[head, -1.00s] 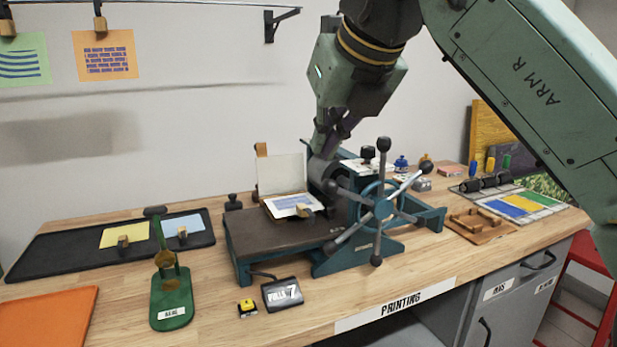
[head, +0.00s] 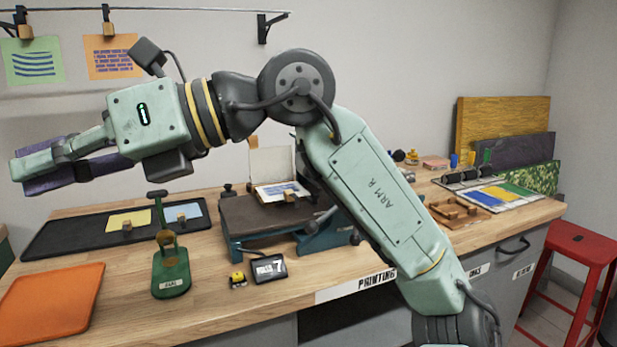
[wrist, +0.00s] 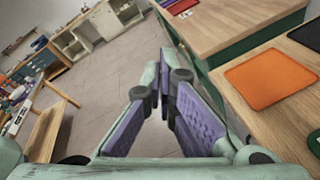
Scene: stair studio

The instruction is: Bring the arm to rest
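My arm is raised and folded over toward the left. My gripper (head: 18,178) is at the far left of the head view, in front of the wall and above the black trays. Its fingers point left and slightly down. In the wrist view my gripper (wrist: 163,95) shows two purple-padded fingers that lie close at the far end, with floor showing between them. It looks partly open, and nothing is between the pads. My arm hides part of the printing press (head: 240,212).
The wooden bench (head: 220,305) holds a green stamp stand (head: 171,275), an orange mat (head: 50,295), black trays (head: 70,238) and a small display (head: 268,268). A red stool (head: 582,246) stands at right. The wrist view shows open floor (wrist: 100,75) beyond the fingers.

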